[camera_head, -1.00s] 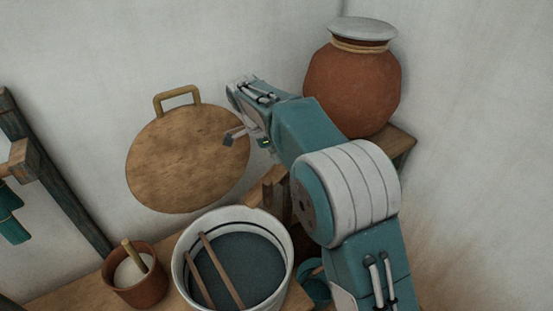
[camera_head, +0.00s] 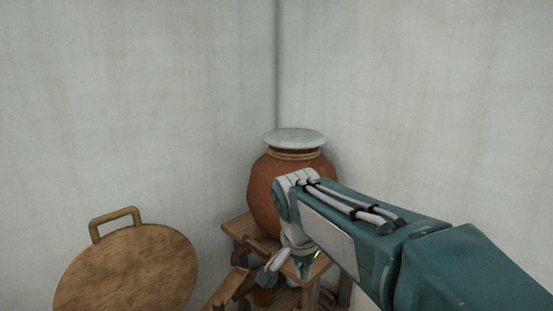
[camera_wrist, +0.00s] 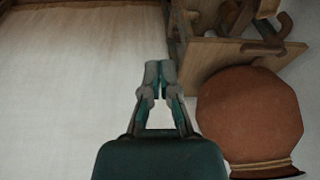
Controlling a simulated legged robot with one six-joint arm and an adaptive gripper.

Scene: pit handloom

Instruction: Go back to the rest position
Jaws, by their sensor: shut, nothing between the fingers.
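My gripper (camera_head: 270,272) hangs at the end of my arm in the head view, in front of the wooden stool that bears a clay pot. In the wrist view the two fingers of my gripper (camera_wrist: 160,74) are together with nothing between them. The clay pot (camera_head: 263,196) is partly hidden behind my arm in the head view. It also shows upside down at the right of the wrist view (camera_wrist: 246,115), beside the fingers and apart from them.
The pot has a pale lid (camera_head: 295,138) and stands on the wooden stool (camera_head: 236,226) in the wall corner. A round wooden board (camera_head: 128,270) with a handle leans at the lower left. Above the pot there are only bare walls.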

